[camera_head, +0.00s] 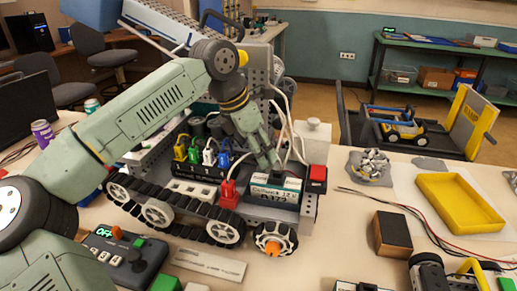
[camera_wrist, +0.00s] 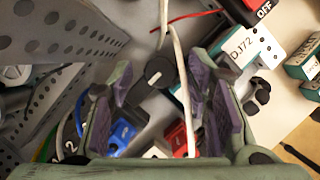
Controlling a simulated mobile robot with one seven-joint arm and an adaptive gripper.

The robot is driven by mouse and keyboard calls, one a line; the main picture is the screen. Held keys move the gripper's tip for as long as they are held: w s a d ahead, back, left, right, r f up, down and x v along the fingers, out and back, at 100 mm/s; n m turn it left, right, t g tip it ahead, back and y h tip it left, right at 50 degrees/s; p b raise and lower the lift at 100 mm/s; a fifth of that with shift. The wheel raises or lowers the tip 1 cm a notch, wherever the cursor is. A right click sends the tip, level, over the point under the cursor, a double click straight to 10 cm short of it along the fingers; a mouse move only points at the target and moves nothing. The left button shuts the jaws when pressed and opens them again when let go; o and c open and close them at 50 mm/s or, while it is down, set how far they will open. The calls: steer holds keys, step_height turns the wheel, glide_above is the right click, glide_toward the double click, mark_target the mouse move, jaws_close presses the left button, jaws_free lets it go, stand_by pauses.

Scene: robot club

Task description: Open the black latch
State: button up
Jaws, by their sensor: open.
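In the wrist view, a black rounded part with a white mark (camera_wrist: 155,74) lies between and beyond my fingers; it may be the black latch, but I cannot tell for sure. My gripper (camera_wrist: 162,98) is open, with a dark purple-grey pad on each side and nothing held. A white cable runs between the fingers, close to the right one. In the head view, my gripper (camera_head: 272,160) points down into the tracked robot (camera_head: 185,208), just behind the white and green battery (camera_head: 272,193). The latch is not clearly visible there, as my gripper and cables cover that area.
White cables (camera_head: 284,110) loop around my gripper. Coloured plugs (camera_head: 208,155) stand to its left, and a red-topped switch box (camera_head: 317,178) to its right. A perforated metal plate (camera_wrist: 60,35) fills the wrist view's left side. A yellow tray (camera_head: 458,203) lies farther right.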

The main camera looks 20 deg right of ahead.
steer(key=v, duration=1.2)
